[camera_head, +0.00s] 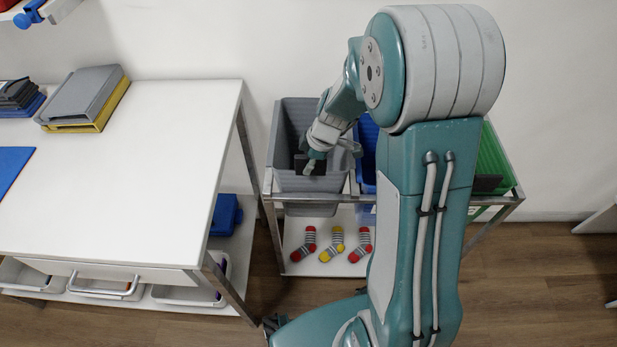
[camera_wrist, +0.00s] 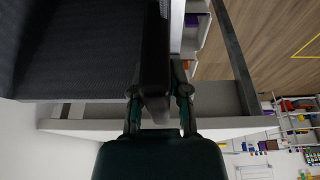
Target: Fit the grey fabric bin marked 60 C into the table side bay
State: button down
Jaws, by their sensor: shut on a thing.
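The grey bin (camera_head: 292,120) is at the left end of the metal rack, on the side of the white table (camera_head: 140,160). It stands within the rack's left bay, and part of it shows below the front rail (camera_head: 310,197). I cannot tell whether it is fully seated. No 60 C marking can be read. My gripper (camera_head: 317,160) is at the bin's front wall, by a dark plate. In the wrist view my gripper (camera_wrist: 158,98) is shut with a finger on each side of a dark wall edge (camera_wrist: 155,60). The bin's underside is hidden.
A blue bin (camera_head: 367,150) and a green bin (camera_head: 494,160) stand to the right in the rack, partly behind my arm. Striped socks (camera_head: 337,244) lie on the lower shelf. Stacked grey and yellow trays (camera_head: 85,95) lie on the table. A gap separates table and rack.

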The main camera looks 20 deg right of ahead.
notch_tip(320, 180, down, 6)
jog(key=shift+r, duration=0.1)
jog(key=c, duration=0.6)
grip_release()
jog(key=v, duration=1.1)
jog(key=shift+r, duration=0.1)
jog(key=shift+s+d+r, duration=0.1)
jog(key=shift+s+r, duration=0.05)
jog(key=shift+r, duration=0.4)
jog(key=shift+s+a+r+m+t+h, duration=0.55)
jog(key=shift+s+r+m+t, duration=0.2)
jog(key=shift+s+r+m, duration=2.15)
jog(key=shift+s+a+r+m+t+h, duration=0.65)
jog(key=shift+s+r+m, duration=1.5)
jog(key=shift+s, duration=1.45)
jog(key=shift+s+a+r+m+t+h, duration=0.45)
jog(key=shift+s+r+m+t, duration=0.35)
jog(key=shift+s+r+m, duration=1.8)
